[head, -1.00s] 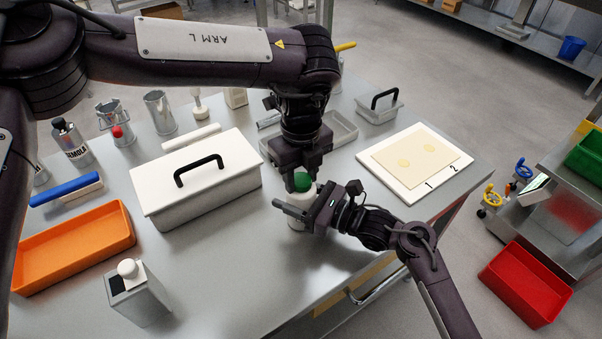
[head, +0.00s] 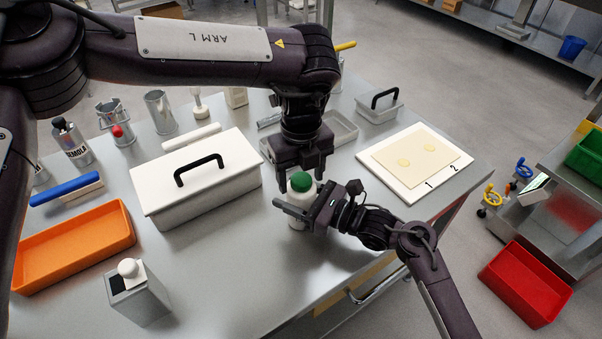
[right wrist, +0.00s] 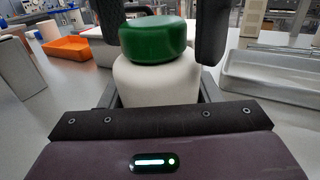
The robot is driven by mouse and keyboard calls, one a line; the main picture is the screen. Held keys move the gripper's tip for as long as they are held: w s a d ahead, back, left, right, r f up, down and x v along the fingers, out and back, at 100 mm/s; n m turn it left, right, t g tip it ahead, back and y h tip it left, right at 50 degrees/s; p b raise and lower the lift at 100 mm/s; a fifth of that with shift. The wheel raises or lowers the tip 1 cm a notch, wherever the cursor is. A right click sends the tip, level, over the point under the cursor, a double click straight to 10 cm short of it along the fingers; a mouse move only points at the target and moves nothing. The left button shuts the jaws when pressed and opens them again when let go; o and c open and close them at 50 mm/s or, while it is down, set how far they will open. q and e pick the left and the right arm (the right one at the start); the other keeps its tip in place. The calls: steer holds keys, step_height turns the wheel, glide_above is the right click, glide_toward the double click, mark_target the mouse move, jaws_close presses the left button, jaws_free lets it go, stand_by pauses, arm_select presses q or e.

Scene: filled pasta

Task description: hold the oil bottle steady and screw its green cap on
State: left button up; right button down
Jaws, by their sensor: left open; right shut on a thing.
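The oil bottle (head: 297,219) is white and stands upright near the table's front edge; it also shows in the right wrist view (right wrist: 155,82). Its green cap (head: 300,181) sits on top of the bottle, and it also shows in the right wrist view (right wrist: 157,40). I cannot tell how tightly it is seated. My right gripper (head: 296,208) is shut around the bottle's body below the cap. My left gripper (head: 301,180) points down from above, open, with its fingers on either side of the cap. In the right wrist view its fingers (right wrist: 162,32) flank the cap with gaps.
A white lidded box (head: 200,205) with a black handle stands left of the bottle. An orange tray (head: 75,262) and a grey container with a white knob (head: 140,300) are further left. A white board (head: 398,200) with dough lies to the right. Bare table lies in front.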

arm_select(q)
steer(key=shift+r, duration=0.1)
arm_select(e)
steer(key=shift+c, duration=2)
jaws_free()
arm_select(q)
step_height(320, 180, up, 12)
arm_select(e)
steer(key=shift+s+d+f, duration=0.1)
steer(key=shift+s+d, duration=0.1)
steer(key=shift+d, duration=0.3)
steer(key=b+v, duration=0.1)
steer(key=v, duration=0.5)
steer(key=shift+s+d+b, duration=0.1)
steer(key=shift+s+b, duration=0.05)
steer(key=shift+b, duration=0.25)
arm_select(q)
step_height(320, 180, down, 2)
arm_select(e)
steer(key=shift+s+d, duration=0.1)
steer(key=shift+d, duration=0.1)
steer(key=shift+s, duration=0.1)
